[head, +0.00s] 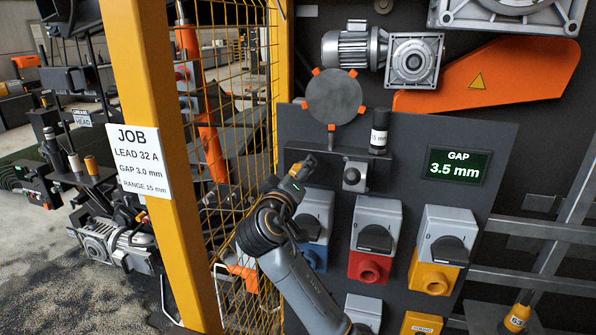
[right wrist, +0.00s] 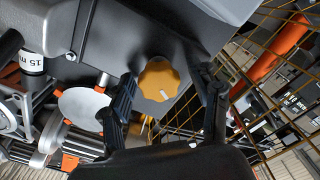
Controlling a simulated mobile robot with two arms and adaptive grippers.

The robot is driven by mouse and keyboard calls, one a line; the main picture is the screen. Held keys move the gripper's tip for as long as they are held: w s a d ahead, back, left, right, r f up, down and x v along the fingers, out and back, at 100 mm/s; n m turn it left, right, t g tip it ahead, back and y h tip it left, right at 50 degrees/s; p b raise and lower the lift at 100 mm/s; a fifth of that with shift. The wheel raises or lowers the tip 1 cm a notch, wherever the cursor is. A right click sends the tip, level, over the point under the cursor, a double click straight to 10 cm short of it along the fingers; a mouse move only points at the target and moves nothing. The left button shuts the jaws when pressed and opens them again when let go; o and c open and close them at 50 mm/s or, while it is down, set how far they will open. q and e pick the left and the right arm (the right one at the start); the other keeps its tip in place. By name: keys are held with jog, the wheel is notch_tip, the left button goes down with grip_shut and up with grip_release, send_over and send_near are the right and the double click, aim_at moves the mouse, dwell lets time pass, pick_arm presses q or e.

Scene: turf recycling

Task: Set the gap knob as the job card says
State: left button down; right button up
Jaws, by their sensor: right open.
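The yellow gap knob (right wrist: 158,78) sits on the dark panel, with a pale pointer mark near its lower edge in the right wrist view. My right gripper (right wrist: 164,84) is open, with one finger on each side of the knob; I cannot tell whether either finger touches it. In the head view the gripper (head: 303,166) covers most of the knob. The gap display (head: 455,165) reads 3.5 mm. The job card (head: 140,162) on the yellow post reads LEAD 32 A, GAP 3.0 mm, RANGE 15 mm. My left gripper is out of view.
A dark cylinder with a white 15 mm label (head: 379,138) stands on the panel's ledge. Blue, red (head: 371,262) and yellow (head: 434,272) switch boxes sit below. A grey disc (head: 334,97) with orange tabs is above. Yellow mesh fencing (head: 240,110) runs close on the left.

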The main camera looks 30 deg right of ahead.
jog(key=c, duration=1.2)
jog(key=shift+r+n+p, duration=0.25)
jog(key=shift+n+p, duration=0.65)
jog(key=shift+p, duration=0.2)
jog(key=n+p, duration=0.9)
jog(key=shift+f, duration=0.15)
jog(key=shift+f+n+p, duration=0.1)
jog(key=shift+n+p, duration=0.4)
jog(key=shift+p, duration=0.05)
